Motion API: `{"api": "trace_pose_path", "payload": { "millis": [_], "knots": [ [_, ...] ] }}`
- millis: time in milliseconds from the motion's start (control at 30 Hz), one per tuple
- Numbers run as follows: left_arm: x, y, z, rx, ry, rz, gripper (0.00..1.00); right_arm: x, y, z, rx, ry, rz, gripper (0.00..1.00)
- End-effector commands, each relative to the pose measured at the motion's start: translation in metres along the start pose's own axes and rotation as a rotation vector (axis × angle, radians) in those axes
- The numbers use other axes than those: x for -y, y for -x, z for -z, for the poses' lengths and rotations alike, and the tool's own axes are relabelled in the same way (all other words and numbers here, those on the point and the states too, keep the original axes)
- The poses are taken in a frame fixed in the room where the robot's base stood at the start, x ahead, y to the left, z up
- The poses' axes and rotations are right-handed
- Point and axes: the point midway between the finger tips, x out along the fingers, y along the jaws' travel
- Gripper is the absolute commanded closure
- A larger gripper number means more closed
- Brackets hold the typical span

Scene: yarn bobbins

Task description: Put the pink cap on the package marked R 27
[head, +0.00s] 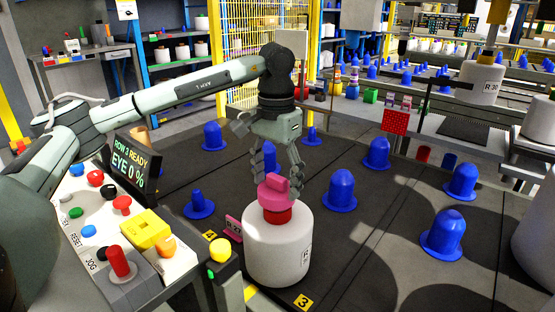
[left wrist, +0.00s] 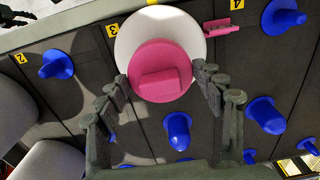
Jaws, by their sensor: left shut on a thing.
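The pink cap (head: 271,200) has a raised grip bar and sits at the top of a white yarn package (head: 275,250), over its red core (head: 279,215). I cannot tell whether it is fully seated. The package's side label starts with R; its number is not readable. A small pink tag (head: 233,229) beside it seems to read R 27. My left gripper (head: 278,180) points down and is shut on the cap. In the left wrist view its fingers flank the cap (left wrist: 160,72) above the package (left wrist: 125,40). A dark jointed shape in that view's upper left corner may be my right gripper (left wrist: 12,16).
Several blue pegs, such as one right of the package (head: 341,190), stand on the dark surface (head: 385,225). A control panel with buttons (head: 121,262) is at the left. Another white package (head: 540,215) is at the right edge. A yellow 3 marker (head: 303,302) lies in front.

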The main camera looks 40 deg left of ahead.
Motion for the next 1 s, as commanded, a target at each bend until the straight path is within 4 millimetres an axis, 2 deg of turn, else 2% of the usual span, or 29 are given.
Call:
{"api": "trace_pose_path", "payload": {
  "millis": [100, 267, 667, 867, 1000],
  "knots": [
    [0.0, -0.003, 0.0, -0.002, 0.0, -0.001, 0.5, 0.005, -0.002, -0.007, 0.011, -0.003, 0.007, 0.6],
    [0.0, -0.003, 0.0, -0.002, 0.0, 0.0, 0.5, 0.006, -0.003, -0.007, 0.01, -0.003, 0.008, 0.6],
    [0.0, -0.011, 0.0, 0.0, 0.001, 0.0, 0.5, -0.004, 0.001, 0.013, -0.023, 0.001, -0.005, 0.6],
    [0.001, -0.024, 0.0, 0.0, 0.002, 0.0, 0.5, -0.006, 0.0, 0.011, -0.022, 0.005, -0.01, 0.6],
    [0.0, -0.029, 0.0, -0.002, 0.001, -0.001, 0.5, -0.005, -0.006, 0.002, -0.004, 0.006, -0.008, 0.6]
  ]
}}
